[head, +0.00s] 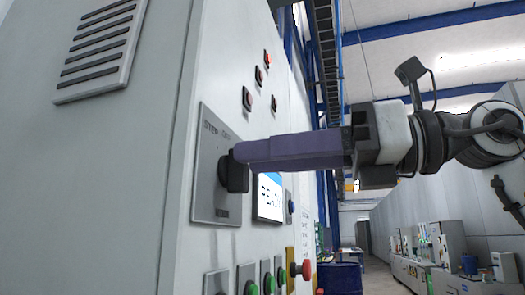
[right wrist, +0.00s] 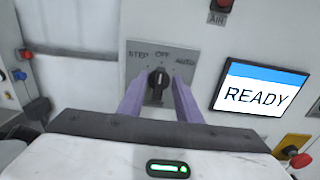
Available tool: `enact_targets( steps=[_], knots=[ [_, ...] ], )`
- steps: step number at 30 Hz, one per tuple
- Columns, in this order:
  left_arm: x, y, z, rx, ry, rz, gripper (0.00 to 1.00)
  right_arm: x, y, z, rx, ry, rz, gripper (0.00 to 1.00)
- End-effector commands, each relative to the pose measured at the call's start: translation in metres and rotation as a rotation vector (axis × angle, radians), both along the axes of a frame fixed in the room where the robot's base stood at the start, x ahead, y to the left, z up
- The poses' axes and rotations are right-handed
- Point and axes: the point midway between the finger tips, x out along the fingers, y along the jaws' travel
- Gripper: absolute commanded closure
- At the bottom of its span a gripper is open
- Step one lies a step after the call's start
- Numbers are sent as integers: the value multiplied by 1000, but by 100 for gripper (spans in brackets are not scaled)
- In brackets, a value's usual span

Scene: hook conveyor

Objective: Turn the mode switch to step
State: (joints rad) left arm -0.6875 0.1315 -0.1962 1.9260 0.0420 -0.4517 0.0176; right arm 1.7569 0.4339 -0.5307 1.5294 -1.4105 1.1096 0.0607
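The mode switch is a black knob (right wrist: 157,87) on a grey plate (right wrist: 135,61) marked STEP, OFF and AUTO from left to right. Its light mark points roughly up, toward OFF. My right gripper (right wrist: 158,84) has its two purple fingers apart, one on each side of the knob, with small gaps visible between fingers and knob. In the head view the right gripper (head: 240,152) reaches in from the right, its fingertips at the knob (head: 233,174) and hiding part of it. My left gripper is not in view.
A screen (right wrist: 259,89) reading READY is right of the switch plate. Red-capped buttons (head: 302,270) and green buttons (head: 251,287) sit lower on the cabinet (head: 125,160). Small red indicators (head: 259,74) are above. The open aisle lies to the right.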

Motion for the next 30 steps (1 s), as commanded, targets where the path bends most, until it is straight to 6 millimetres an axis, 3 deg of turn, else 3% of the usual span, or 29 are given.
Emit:
enact_targets(
  steps=[11,17,30],
  knots=[
    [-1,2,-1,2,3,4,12,3,8,0,2,0,1,69],
    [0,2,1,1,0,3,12,3,8,0,1,1,0,99],
    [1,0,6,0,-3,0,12,2,8,1,-19,-63,0,100]
  ],
)
